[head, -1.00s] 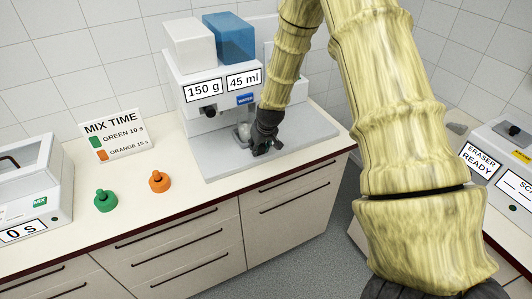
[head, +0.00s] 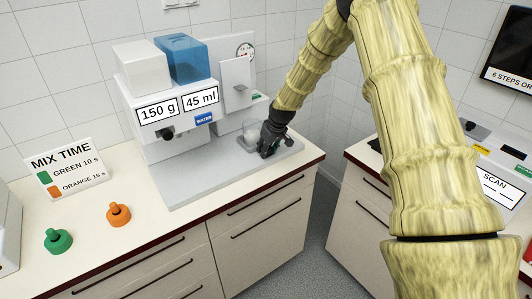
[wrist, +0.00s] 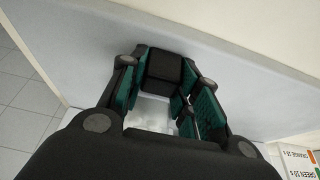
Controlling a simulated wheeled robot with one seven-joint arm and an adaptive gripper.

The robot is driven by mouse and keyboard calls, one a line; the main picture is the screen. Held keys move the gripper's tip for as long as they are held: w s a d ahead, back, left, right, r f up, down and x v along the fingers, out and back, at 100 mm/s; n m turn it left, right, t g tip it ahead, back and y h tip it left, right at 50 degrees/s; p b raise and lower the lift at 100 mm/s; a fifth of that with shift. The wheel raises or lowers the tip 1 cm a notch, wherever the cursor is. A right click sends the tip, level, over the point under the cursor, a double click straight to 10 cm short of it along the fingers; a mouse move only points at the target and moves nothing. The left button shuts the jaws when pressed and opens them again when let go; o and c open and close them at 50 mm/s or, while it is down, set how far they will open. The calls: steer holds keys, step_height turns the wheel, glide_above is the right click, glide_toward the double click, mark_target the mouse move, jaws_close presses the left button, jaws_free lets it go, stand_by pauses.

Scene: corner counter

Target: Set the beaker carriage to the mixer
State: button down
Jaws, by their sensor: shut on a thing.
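The beaker (head: 251,130) is clear and stands upright on its carriage on the grey base plate (head: 190,186), in front of the right-hand unit with a round gauge (head: 240,90), apparently the mixer. My gripper (head: 268,147) is low at the carriage's front right side and shut on part of it, probably its handle; the fingers hide the grip. In the wrist view, my gripper (wrist: 160,95) has green-padded fingers around a dark block, with a pale translucent shape, likely the beaker (wrist: 150,115), beyond. Whether the carriage is at its end position cannot be told.
The dispenser (head: 160,115) with "150 g" and "45 ml" labels stands left of the beaker. Green (head: 58,240) and orange (head: 118,215) knobs and a mix time sign (head: 66,174) are further left. The counter ends just right of the base plate.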

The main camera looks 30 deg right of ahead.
steer(key=shift+w+d+r, duration=0.1)
steer(key=shift+d, duration=0.15)
steer(key=c, duration=1.2)
jaws_free()
steer(key=shift+o, duration=0.8)
steer(key=shift+d, duration=0.15)
steer(key=shift+a, duration=0.2)
steer(key=v, duration=1.2)
steer(key=shift+d, duration=0.15)
